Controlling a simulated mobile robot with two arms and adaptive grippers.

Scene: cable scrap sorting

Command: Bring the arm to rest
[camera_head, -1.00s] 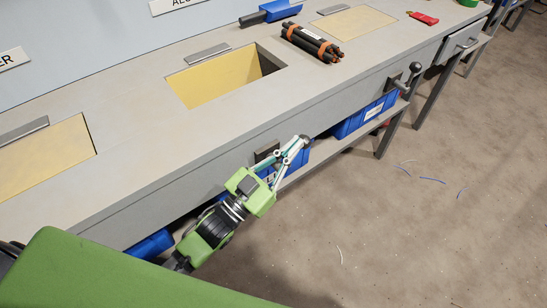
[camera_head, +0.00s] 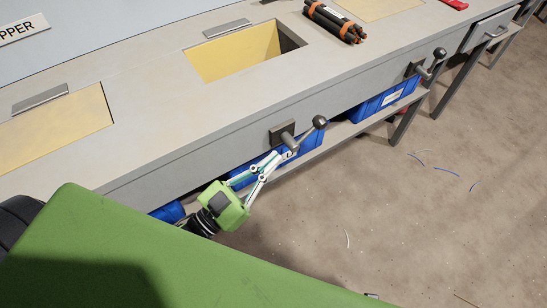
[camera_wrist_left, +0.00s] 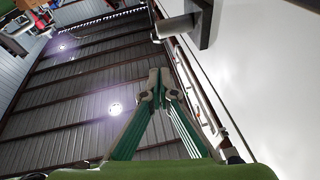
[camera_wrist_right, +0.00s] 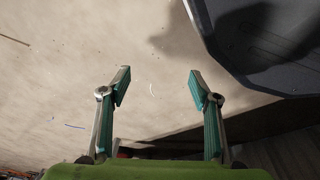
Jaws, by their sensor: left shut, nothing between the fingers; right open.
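My left gripper (camera_head: 283,157) is in front of the bench's front edge, just below a lever with a dark ball knob (camera_head: 320,122). Its fingers are shut with nothing between them; they show closed together in the left wrist view (camera_wrist_left: 159,82), pointing up toward the roof. The lever's metal post shows close by at the top of that view. My right gripper (camera_wrist_right: 158,85) shows only in its wrist view, open and empty, with bare floor beyond its fingertips.
The grey bench (camera_head: 150,140) has a yellow-lined opening (camera_head: 235,55) and a bundle of black cables (camera_head: 335,22) on top. Blue bins (camera_head: 385,103) sit on the shelf below. A second lever (camera_head: 430,65) is farther right. The floor (camera_head: 400,220) is clear except for cable scraps.

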